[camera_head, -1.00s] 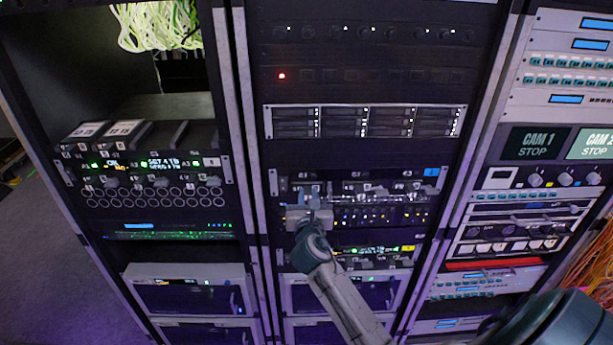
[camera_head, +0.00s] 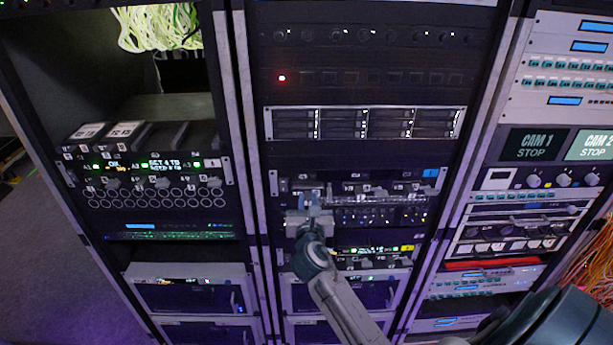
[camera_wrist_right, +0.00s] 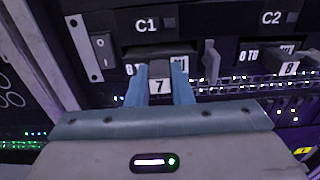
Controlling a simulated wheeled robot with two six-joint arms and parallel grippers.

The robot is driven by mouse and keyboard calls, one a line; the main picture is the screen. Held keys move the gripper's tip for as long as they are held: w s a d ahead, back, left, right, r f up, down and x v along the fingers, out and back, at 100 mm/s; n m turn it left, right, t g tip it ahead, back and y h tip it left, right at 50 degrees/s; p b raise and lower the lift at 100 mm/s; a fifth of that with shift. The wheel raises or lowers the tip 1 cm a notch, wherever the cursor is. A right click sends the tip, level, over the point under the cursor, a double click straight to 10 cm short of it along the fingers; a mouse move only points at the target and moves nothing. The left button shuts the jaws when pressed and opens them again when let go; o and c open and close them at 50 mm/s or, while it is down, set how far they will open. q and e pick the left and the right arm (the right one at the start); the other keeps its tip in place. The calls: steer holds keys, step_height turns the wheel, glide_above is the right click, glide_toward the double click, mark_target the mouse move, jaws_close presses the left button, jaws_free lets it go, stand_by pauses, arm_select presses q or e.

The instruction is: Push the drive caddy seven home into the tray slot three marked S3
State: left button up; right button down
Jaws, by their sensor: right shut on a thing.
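Drive caddy seven shows its number 7 plate (camera_wrist_right: 159,86) in the right wrist view. It is at the bay marked C1 (camera_wrist_right: 147,25), in the middle rack. My right gripper (camera_head: 309,200) is shut on it, with a blue finger on each side of the plate in the right wrist view (camera_wrist_right: 160,80). A dark gap shows above the caddy, under the C1 label; how far it stands out is hard to tell. I cannot make out a label S3 in either view. My left gripper is not in view.
Caddy eight (camera_wrist_right: 289,68) sits to the right, under C2 (camera_wrist_right: 270,18). A power switch (camera_wrist_right: 101,48) is just left of the C1 bay. The left rack holds another caddy unit (camera_head: 145,165) with two white-topped caddies sticking out. Racks stand close on both sides.

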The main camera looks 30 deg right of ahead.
steer(key=shift+p+v, duration=0.5)
steer(key=shift+v, duration=0.75)
steer(key=p+v, duration=0.1)
steer(key=v, duration=0.6)
steer(key=shift+s+a, duration=0.15)
steer(key=shift+a, duration=0.05)
steer(key=v, duration=0.4)
steer(key=shift+p, duration=0.4)
